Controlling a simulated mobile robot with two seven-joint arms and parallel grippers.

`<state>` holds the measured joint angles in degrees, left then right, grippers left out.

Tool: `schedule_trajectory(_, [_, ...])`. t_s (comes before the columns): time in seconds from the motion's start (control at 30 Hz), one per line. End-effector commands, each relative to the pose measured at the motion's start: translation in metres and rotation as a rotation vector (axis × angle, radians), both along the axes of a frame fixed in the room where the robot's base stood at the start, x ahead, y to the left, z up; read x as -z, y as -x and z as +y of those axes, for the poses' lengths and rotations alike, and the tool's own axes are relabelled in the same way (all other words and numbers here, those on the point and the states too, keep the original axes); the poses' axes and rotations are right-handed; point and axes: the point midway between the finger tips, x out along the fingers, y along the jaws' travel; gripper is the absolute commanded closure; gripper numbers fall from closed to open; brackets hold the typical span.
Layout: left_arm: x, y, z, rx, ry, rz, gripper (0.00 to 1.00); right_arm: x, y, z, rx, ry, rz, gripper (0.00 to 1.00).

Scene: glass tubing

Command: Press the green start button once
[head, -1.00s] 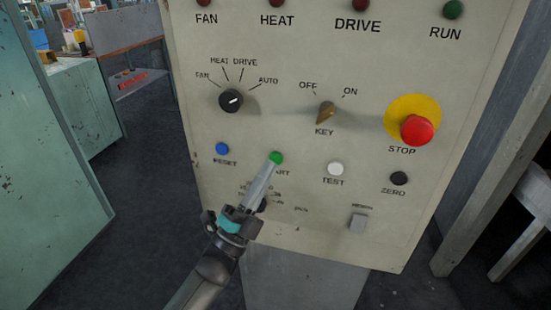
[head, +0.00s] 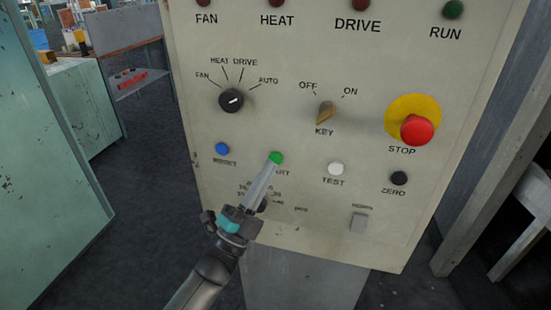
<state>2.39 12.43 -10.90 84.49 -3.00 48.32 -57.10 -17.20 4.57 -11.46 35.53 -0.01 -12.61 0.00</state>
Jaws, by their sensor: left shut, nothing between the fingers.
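The green start button (head: 276,158) sits on the beige control panel (head: 300,225), between the blue reset button and the white test button. Its label is partly hidden by my left gripper (head: 271,168), leaving only the last letters showing. The left gripper is shut and empty, its narrow tip pointing up at the lower edge of the green button. I cannot tell whether the tip touches the button. My right gripper is not in view.
Near the green button are the blue reset button (head: 222,149), white test button (head: 336,169) and black zero button (head: 399,178). A black selector knob (head: 231,100), a key switch (head: 326,114) and a red stop button (head: 417,130) sit above. A black dial below is partly covered.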

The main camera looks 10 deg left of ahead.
Motion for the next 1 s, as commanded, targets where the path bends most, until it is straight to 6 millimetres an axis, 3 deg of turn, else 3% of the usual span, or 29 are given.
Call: schedule_trajectory(1.0, [0.001, -0.013, 0.000, -0.001, 0.000, 0.000, 1.00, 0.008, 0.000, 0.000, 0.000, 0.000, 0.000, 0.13])
